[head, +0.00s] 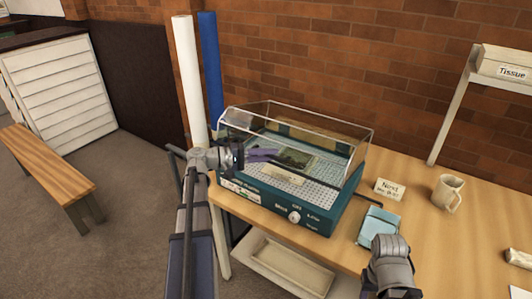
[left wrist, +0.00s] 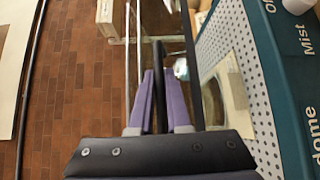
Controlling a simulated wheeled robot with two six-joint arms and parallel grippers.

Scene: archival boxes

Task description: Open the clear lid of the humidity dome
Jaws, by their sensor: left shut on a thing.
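The humidity dome has a teal base (head: 262,204) with a white perforated tray, and stands at the table's left end. Its clear lid (head: 345,150), a box of transparent panes with thin edges, sits over the base; I cannot tell whether it is lifted at all. My left gripper (head: 268,154) is at the lid's front left, its purple fingers in front of the clear panes. In the left wrist view the fingers (left wrist: 160,80) are shut on a dark bar (left wrist: 158,56), which appears to be part of the lid. My right wrist shows at bottom right; its fingers are hidden.
A blue packet (head: 379,226), a small sign (head: 389,189) and a mug (head: 448,192) stand right of the dome. White (head: 190,80) and blue (head: 210,70) rolls stand at its back left. A brick wall is behind. A tray (head: 290,266) is below the table.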

